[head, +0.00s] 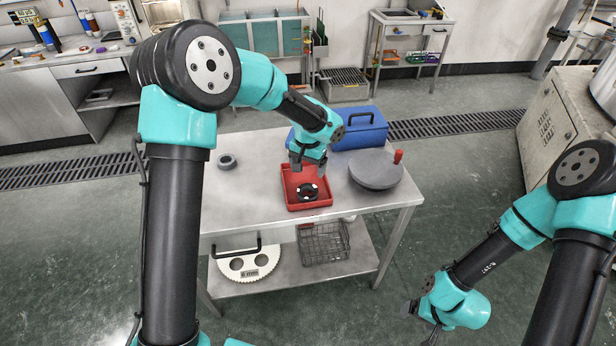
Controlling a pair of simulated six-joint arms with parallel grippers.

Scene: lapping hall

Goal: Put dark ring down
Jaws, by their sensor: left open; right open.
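The dark ring (308,199) lies in the red tray (287,205) on the metal table, with small light marks on its upper face. My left gripper (307,170) is open above the back part of the tray, with its fingers pointing down. The gripper appears apart from the ring, though the exact height is hard to tell. My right gripper (421,322) is open and empty, low at the right of the table and away from the ring.
A grey ring (227,161) lies on the table's left side. A round grey plate (376,170) with a red knob is right of the tray. A blue toolbox (358,132) stands behind. The lower shelf holds a wire basket (324,244) and a toothed white disc (245,263).

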